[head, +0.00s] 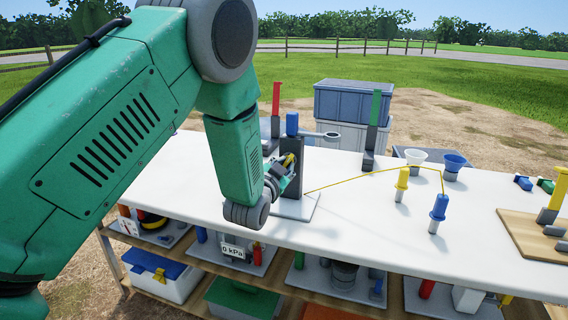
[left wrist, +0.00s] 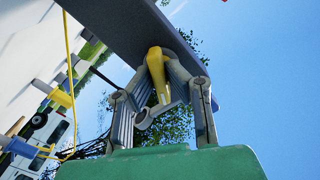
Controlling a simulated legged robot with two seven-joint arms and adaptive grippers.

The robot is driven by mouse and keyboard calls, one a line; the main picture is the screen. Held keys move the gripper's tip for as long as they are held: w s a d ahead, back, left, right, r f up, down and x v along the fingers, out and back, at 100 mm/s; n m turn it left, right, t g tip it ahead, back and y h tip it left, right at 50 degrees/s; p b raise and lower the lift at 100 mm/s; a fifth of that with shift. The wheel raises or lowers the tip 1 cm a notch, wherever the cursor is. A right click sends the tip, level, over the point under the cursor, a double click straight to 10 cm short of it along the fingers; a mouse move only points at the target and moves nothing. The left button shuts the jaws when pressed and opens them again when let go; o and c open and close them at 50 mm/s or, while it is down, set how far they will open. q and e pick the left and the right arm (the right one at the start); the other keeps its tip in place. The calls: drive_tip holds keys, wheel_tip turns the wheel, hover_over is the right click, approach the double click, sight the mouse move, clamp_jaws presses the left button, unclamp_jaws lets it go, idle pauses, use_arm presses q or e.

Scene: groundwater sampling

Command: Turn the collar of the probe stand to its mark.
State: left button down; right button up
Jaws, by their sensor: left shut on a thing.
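A dark upright post (head: 291,149) with a blue top (head: 292,123) stands on a light base plate (head: 295,207) on the white table. It looks like the probe stand. My left gripper (head: 284,172) is at the near side of the post, partly hidden by my own wrist. In the left wrist view my left gripper (left wrist: 160,92) is shut on a yellow part (left wrist: 157,68) that sticks out from the dark post (left wrist: 125,25). I cannot make out a collar mark. My right gripper is not in view.
A yellow cord (head: 350,178) runs from the post to a yellow-topped peg (head: 402,178) and a blue-topped peg (head: 438,206). A red lever (head: 276,98) and green lever (head: 375,107) stand behind. White table (head: 350,230) is clear in front.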

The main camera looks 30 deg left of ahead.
use_arm(q)
drive_tip(key=m, duration=0.1)
drive_tip(key=d+m, duration=0.1)
drive_tip(key=m, duration=0.2)
drive_tip(key=shift+d+f, duration=0.1)
drive_tip(key=shift+d, duration=0.25)
drive_tip(key=m, duration=0.4)
drive_tip(key=shift+d+f, duration=0.1)
drive_tip(key=shift+d, duration=0.1)
drive_tip(key=shift+a+m, duration=0.15)
drive_tip(key=shift+m, duration=0.85)
drive_tip(key=shift+a+f+m+g, duration=0.1)
drive_tip(key=shift+a+m+g, duration=0.25)
drive_tip(key=shift+m, duration=0.45)
drive_tip(key=c, duration=1.5)
unclamp_jaws()
drive_tip(key=shift+f, duration=0.1)
drive_tip(key=shift+c, duration=0.2)
drive_tip(key=shift+w, duration=0.1)
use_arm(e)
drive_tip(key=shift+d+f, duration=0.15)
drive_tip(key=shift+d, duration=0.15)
use_arm(q)
drive_tip(key=shift+r, duration=0.2)
